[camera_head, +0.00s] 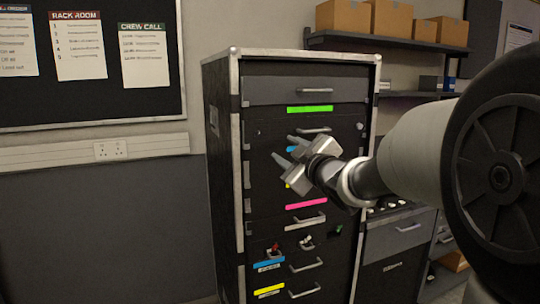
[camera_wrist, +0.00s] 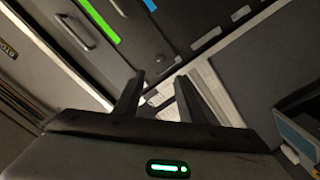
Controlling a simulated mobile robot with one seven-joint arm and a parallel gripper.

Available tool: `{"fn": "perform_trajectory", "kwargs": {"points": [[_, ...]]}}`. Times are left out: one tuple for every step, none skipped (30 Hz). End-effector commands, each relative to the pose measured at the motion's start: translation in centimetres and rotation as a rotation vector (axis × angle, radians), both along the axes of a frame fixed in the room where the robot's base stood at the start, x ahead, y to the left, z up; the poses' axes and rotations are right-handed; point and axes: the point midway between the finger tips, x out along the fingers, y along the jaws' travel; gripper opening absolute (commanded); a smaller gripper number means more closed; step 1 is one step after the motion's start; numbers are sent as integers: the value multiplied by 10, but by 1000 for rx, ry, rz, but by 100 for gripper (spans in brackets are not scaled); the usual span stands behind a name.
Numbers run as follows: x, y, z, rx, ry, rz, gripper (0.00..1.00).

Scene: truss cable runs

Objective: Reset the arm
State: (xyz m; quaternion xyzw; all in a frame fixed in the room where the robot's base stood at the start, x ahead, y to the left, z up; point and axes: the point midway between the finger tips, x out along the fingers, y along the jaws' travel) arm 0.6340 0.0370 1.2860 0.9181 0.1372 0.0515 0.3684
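My gripper (camera_head: 283,150) is in front of the upper middle of a black flight case with drawers (camera_head: 222,180). My arm reaches in from the right of the head view. In the wrist view, the two fingers of my gripper (camera_wrist: 158,88) stand apart, with nothing between them. The gap between the fingertips also shows in the head view. My gripper hides part of the middle drawers and their coloured strips.
Drawers carry a green strip (camera_head: 310,109), a pink strip (camera_head: 306,205) and a blue strip (camera_head: 268,265). A shelf with cardboard boxes (camera_head: 344,17) is at the upper right. A noticeboard (camera_head: 95,112) and a wall socket (camera_head: 108,151) are at the left.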

Motion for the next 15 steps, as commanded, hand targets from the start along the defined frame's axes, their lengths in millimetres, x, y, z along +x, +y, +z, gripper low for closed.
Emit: {"fn": "perform_trajectory", "kwargs": {"points": [[-5,-4,2,8,15,-23,37],[-9,-9,1,17,33,-46,37],[-17,-16,0,35,67,-88,37],[-25,-23,-2,52,98,-125,37],[-36,-31,-5,72,137,-169,37],[-53,-42,-12,106,197,-231,37],[-69,-50,-19,137,249,-279,37],[-86,-58,-27,169,304,-327,37],[-112,-65,-42,214,385,-388,37],[-132,-69,-53,249,445,-428,37],[-152,-71,-65,280,506,-464,37],[-177,-73,-79,318,579,-504,37],[-195,-72,-90,345,634,-530,37],[-213,-71,-100,370,685,-552,37],[-235,-68,-112,399,747,-576,37]]}}
